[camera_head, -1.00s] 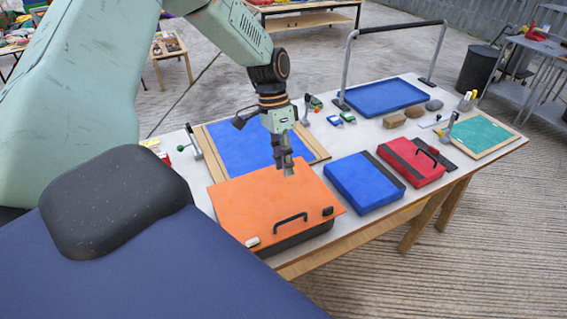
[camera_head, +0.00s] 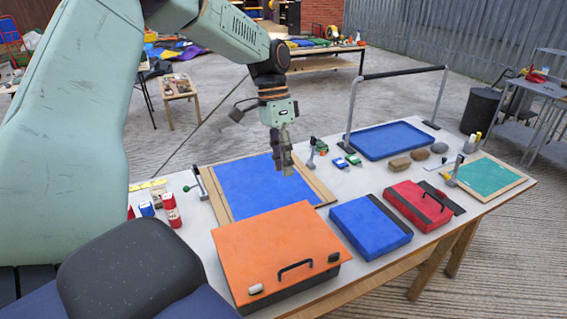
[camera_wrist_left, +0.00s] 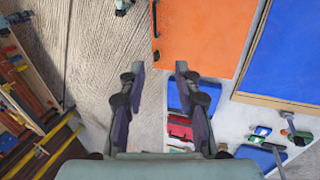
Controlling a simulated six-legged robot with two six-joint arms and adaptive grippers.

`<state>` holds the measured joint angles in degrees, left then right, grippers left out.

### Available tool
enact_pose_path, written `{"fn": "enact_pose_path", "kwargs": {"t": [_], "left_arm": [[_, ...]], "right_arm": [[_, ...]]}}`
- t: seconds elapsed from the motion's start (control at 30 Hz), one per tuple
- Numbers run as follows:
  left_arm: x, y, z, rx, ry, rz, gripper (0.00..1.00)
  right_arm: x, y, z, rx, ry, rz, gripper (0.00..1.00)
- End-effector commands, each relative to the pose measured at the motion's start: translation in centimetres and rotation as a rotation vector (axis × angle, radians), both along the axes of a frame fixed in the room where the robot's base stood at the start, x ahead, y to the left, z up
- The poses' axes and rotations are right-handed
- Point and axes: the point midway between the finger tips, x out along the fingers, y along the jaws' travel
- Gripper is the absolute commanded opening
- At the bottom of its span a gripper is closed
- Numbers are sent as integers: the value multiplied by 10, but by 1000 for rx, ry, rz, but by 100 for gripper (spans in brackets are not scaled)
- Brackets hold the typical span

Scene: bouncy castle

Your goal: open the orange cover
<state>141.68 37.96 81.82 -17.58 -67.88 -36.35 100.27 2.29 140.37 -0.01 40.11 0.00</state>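The orange cover (camera_head: 272,240) lies flat and closed on a dark box at the table's near edge. A black handle (camera_head: 295,268) stands near its front edge, with a light latch (camera_head: 255,289) and a dark latch (camera_head: 333,257) beside it. The cover also shows at the top of the left wrist view (camera_wrist_left: 205,35). My left gripper (camera_head: 285,168) hangs above the table, apart from the cover and in front of the blue framed panel in the picture. In the left wrist view its fingers (camera_wrist_left: 160,68) are spread with nothing between them. My right gripper is not in view.
The blue framed panel (camera_head: 260,185) lies behind the cover. A blue case (camera_head: 370,228) and a red case (camera_head: 418,203) lie to the right. A metal hoop (camera_head: 352,105) stands over a blue tray (camera_head: 390,140). Small bottles (camera_head: 171,210) stand at the left.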

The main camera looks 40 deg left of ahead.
Motion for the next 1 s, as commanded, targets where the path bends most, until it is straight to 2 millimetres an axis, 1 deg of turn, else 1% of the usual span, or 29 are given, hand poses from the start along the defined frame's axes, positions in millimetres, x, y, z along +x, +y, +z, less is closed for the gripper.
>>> {"fn": "enact_pose_path", "kwargs": {"t": [0.3, 0.37, 0.4, 0.47, 0.57, 0.6, 0.67, 0.7, 0.77, 0.8, 0.87, 0.9, 0.97, 1.0], "left_arm": [[0, -1, -1, 0, 1, 0, 33], [0, -5, -7, 5, 3, 3, 33], [0, -10, -15, 11, 3, 7, 33], [0, -22, -33, 23, 5, 17, 33], [-5, -50, -76, 52, 5, 48, 33], [-9, -61, -94, 64, 3, 64, 33], [-18, -78, -121, 80, 2, 89, 33], [-26, -89, -138, 90, 1, 107, 33], [-39, -104, -162, 105, 0, 134, 33], [-50, -114, -178, 116, 0, 153, 33], [-67, -127, -199, 131, 0, 181, 33], [-80, -135, -213, 142, 0, 200, 33], [-101, -146, -231, 157, -2, 229, 33], [-117, -152, -242, 168, -1, 249, 33]], "right_arm": [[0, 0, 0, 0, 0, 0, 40], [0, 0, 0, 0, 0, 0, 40], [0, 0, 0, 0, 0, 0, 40], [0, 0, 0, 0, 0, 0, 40], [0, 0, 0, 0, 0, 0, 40], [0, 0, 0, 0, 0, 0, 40], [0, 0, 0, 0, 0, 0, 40], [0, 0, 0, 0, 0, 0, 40], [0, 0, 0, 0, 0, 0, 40], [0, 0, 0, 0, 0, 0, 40], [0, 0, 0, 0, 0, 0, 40], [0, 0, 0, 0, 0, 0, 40], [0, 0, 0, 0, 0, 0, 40], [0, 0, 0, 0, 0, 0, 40]]}}
